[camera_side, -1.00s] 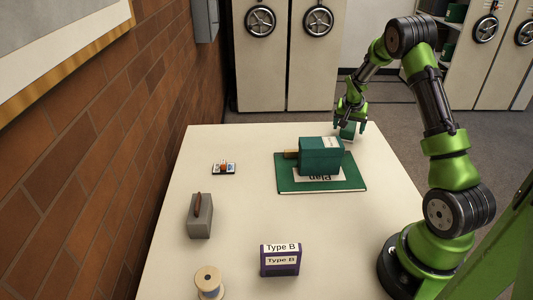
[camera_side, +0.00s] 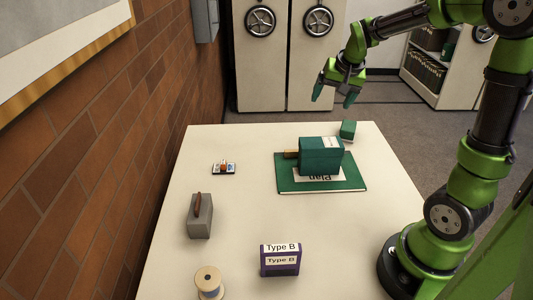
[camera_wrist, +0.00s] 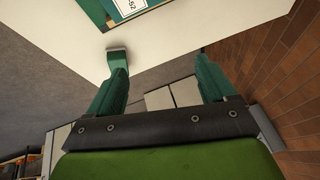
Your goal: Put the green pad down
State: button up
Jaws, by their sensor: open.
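The green pad (camera_side: 347,129), a small block, stands on the far right part of the table, close to its back edge. In the wrist view the pad (camera_wrist: 117,58) shows beyond the left finger, with a pale edge. My gripper (camera_side: 333,95) is open and empty. It hangs above and to the left of the pad, apart from it, past the table's back edge. In the wrist view my gripper's two fingers (camera_wrist: 160,72) are spread with nothing between them.
A teal box (camera_side: 321,157) stands on a green folder (camera_side: 352,183) left of and in front of the pad. A grey weight (camera_side: 199,216), purple box (camera_side: 281,261), spool (camera_side: 209,281) and small tray (camera_side: 224,169) stand nearer or left. The table (camera_side: 250,205) is clear between them.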

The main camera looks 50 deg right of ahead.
jog(key=s+a+r+n+t+y, duration=0.1)
jog(key=s+a+r+n+y, duration=0.1)
jog(key=s+a, duration=0.4)
jog(key=s+a+r+n+t+y, duration=0.1)
jog(key=s+a+n, duration=0.3)
jog(key=a, duration=1.1)
jog(key=s+r+y, duration=0.1)
jog(key=s, duration=0.2)
jog(key=shift+a+r+n+t, duration=0.2)
jog(key=shift+r+n+t, duration=0.05)
jog(key=shift+n+t, duration=0.15)
